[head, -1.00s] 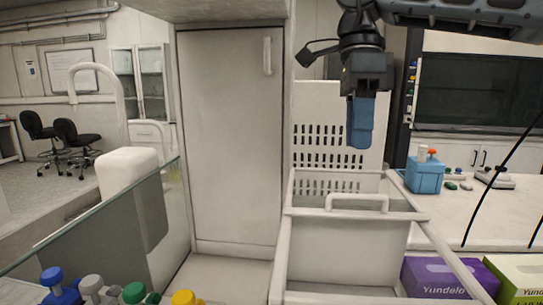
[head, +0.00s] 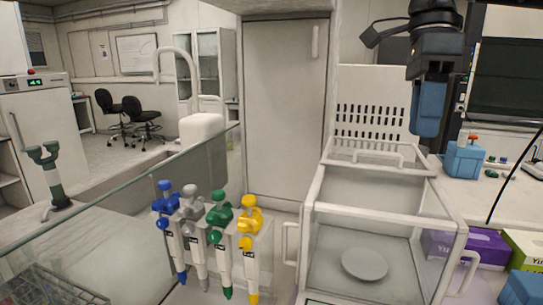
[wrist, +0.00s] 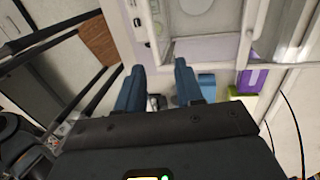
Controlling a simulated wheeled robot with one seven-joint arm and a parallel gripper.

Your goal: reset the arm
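My gripper (head: 427,108) hangs from my dark arm at the upper right of the head view, its blue fingers pointing down. It hangs empty in the air, in front of the right edge of a white slotted panel (head: 368,108). In the wrist view my gripper (wrist: 159,66) shows two blue fingers with a clear gap between them and nothing held. Most of the arm is outside the head view.
Below my gripper stands a glass-walled balance (head: 316,215) with a round pan (head: 365,265). A rack of several coloured pipettes (head: 220,222) stands left of it. A blue box (head: 463,160) and a purple box (head: 470,247) lie to the right.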

